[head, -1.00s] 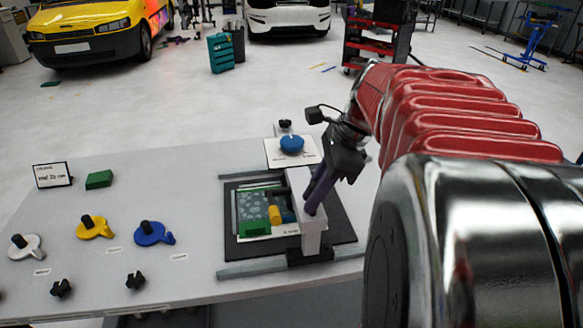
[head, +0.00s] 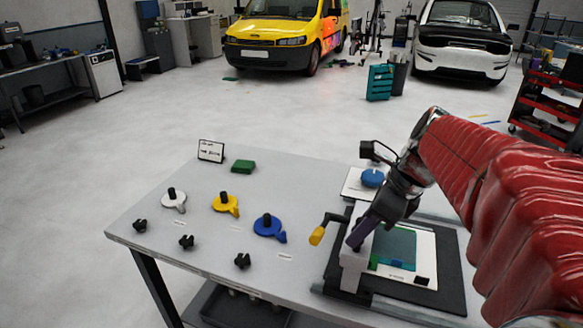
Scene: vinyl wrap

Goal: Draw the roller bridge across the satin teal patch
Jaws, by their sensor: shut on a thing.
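The roller bridge (head: 352,270) is a pale upright block on a dark foot, standing at the left edge of the patch. A dark crank with a yellow handle (head: 317,235) sticks out to its left. My gripper (head: 358,236) reaches down from the right, its purple fingers shut on the top of the bridge. The satin teal patch (head: 400,247) lies to the right of the bridge on a white sheet (head: 426,270). It looks mostly smooth, with a bluer strip near its front edge. The bridge and fingers hide its left edge.
The sheet lies on a black mat (head: 451,280) between grey rails. A blue knob-like piece (head: 372,178) sits on a white card behind. Blue (head: 268,228), yellow (head: 225,205) and white (head: 174,203) discs, black knobs and a green block (head: 243,166) stand on the table's left.

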